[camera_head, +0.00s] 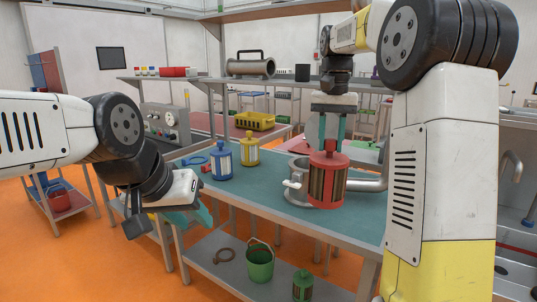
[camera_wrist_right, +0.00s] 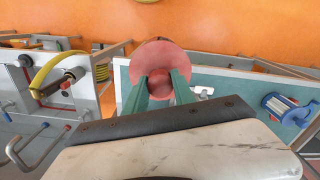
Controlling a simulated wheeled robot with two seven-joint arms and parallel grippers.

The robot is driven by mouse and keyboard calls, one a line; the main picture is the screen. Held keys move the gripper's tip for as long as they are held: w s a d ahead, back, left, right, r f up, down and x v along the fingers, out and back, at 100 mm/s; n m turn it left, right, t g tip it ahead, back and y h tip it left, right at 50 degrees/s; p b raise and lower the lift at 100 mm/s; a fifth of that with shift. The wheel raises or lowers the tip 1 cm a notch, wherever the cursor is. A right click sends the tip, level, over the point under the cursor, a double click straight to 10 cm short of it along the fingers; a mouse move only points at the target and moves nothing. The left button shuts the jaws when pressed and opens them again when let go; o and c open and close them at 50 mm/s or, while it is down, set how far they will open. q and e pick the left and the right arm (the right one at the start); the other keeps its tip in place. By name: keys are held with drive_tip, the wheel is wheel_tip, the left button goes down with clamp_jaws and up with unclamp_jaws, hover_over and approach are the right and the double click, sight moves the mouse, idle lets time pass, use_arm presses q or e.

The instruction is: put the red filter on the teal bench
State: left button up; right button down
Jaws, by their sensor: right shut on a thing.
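The red filter (camera_head: 326,182) is upright, with dark ribbed sides and a red top and base. My right gripper (camera_head: 332,137) is shut on its top knob from above. In the right wrist view the red filter (camera_wrist_right: 160,58) sits between the teal fingers (camera_wrist_right: 158,85). In the head view it appears in front of a grey metal housing with a pipe (camera_head: 372,184) on the teal bench (camera_head: 262,196). I cannot tell whether its base touches the bench. My left gripper (camera_head: 192,209) is off the bench's left front edge, holding nothing visible; its finger gap is unclear.
A blue filter (camera_head: 222,162) and a yellow filter (camera_head: 250,150) stand on the bench's left part. A green bucket (camera_head: 260,262) and a green filter (camera_head: 303,284) are on the shelf below. The bench's front middle is clear.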

drive_tip(key=s+f+n, duration=0.1)
drive_tip(key=s+f, duration=0.1)
drive_tip(key=f, duration=1.5)
drive_tip(key=s+f+n, duration=0.2)
drive_tip(key=f, duration=1.6)
drive_tip(key=shift+s+a, duration=0.3)
drive_tip(key=shift+a, duration=0.15)
drive_tip(key=shift+w, duration=0.1)
